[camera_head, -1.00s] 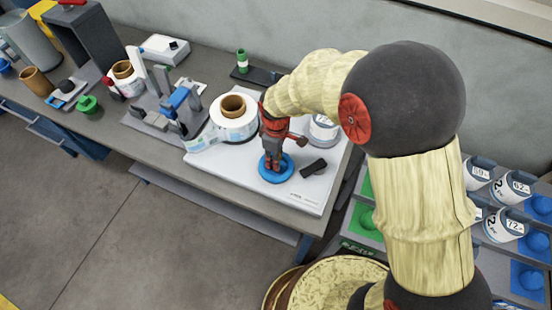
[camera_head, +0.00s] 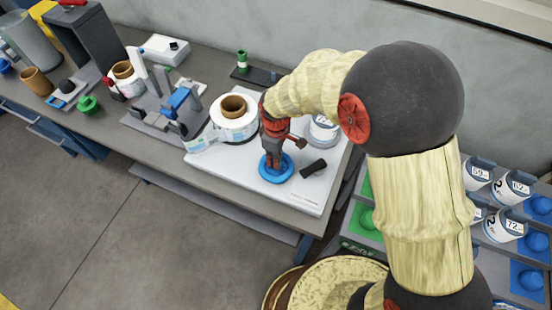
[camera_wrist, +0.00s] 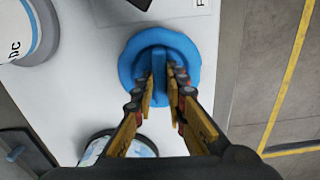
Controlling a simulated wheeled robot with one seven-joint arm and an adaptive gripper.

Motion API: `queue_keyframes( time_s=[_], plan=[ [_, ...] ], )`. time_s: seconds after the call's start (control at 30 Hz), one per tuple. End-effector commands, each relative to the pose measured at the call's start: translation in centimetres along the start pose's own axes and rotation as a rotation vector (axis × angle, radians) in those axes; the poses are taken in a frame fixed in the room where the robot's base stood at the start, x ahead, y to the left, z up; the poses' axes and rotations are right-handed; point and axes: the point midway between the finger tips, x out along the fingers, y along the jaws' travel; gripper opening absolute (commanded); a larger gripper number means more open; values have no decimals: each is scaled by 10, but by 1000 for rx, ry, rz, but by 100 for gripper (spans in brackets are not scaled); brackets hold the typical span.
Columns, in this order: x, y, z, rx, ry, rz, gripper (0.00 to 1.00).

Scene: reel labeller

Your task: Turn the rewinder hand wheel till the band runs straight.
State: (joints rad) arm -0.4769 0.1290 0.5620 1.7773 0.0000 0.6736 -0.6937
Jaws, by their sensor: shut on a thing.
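The blue hand wheel (camera_head: 276,168) lies flat on the white rewinder (camera_head: 306,196) near its front. It also shows in the wrist view (camera_wrist: 128,62), with a raised bar across its middle. My gripper (camera_head: 275,158) points down onto the wheel. In the wrist view my gripper (camera_wrist: 160,88) is shut on the wheel's raised bar, one finger on each side. A white reel with a brown core (camera_head: 234,108) stands behind and left of the wheel. The printed band (camera_head: 204,138) runs from it towards the left. Part of the band is hidden in the wrist view.
A black block (camera_head: 314,168) lies just right of the wheel. A white labelled tub (camera_head: 322,130) stands behind it. A grey stand with a blue part (camera_head: 180,100) is left of the reel. Bins with labelled reels (camera_head: 505,225) fill the right side.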

Motion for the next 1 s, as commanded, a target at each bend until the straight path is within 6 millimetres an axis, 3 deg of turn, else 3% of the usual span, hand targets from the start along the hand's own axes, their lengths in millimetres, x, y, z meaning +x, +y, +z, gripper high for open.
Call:
queue_keyframes(
  time_s=[1.0],
  plan=[
    [-1, 1, -1, 803, 2, 1, 0]
  ],
)
